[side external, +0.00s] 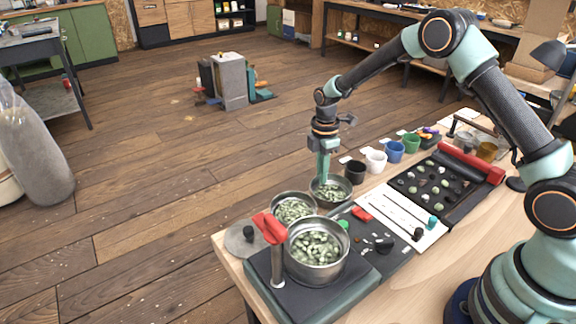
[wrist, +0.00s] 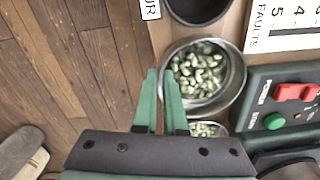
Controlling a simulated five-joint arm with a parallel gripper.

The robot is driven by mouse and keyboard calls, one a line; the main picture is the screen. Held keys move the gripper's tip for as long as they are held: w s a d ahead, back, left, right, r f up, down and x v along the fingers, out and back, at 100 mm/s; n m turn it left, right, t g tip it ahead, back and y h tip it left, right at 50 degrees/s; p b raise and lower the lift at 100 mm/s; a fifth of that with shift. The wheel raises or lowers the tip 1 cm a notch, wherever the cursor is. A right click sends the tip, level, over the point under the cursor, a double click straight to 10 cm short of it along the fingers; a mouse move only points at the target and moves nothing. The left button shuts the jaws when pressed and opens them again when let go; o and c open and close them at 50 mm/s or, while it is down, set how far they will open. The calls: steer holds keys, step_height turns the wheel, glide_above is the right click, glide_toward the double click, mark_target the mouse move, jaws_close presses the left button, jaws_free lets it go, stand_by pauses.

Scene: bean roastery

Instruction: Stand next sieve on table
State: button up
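My gripper (side external: 324,177) points down at the rim of a round metal sieve (wrist: 238,92) of pale green beans. In the wrist view the two fingertips (wrist: 160,76) are close together, with the sieve's left rim between them. The sieve (side external: 345,197) looks level, by the table's far edge; I cannot tell whether its bottom touches the table. A second sieve with beans (side external: 294,207) stands just left of it; part shows in the wrist view (wrist: 208,129). A third, larger pan of beans (side external: 316,268) sits on the dark device at the front corner.
The dark device (side external: 262,270) has a red-topped post (side external: 270,228). A white card (side external: 405,213) and a black bean tray (side external: 440,186) lie nearer. A grey disc (side external: 240,242) lies at the left corner.

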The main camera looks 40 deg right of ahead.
steer(key=o, duration=0.3)
steer(key=shift+r, duration=0.1)
step_height(320, 180, up, 12)
step_height(320, 180, up, 7)
steer(key=m+t, duration=0.2)
steer(key=m, duration=0.2)
glide_above(330, 192)
steer(key=s+r+m+t, duration=0.2)
steer(key=s+m, duration=0.3)
steer(key=s, duration=0.3)
steer(key=s+a+r+m+t, duration=0.1)
steer(key=s+r+m, duration=0.1)
steer(key=s+m, duration=0.4)
steer(key=shift+s+a+r+m+t, duration=0.3)
steer(key=shift+s+r+t, duration=0.1)
steer(key=shift+s, duration=0.9)
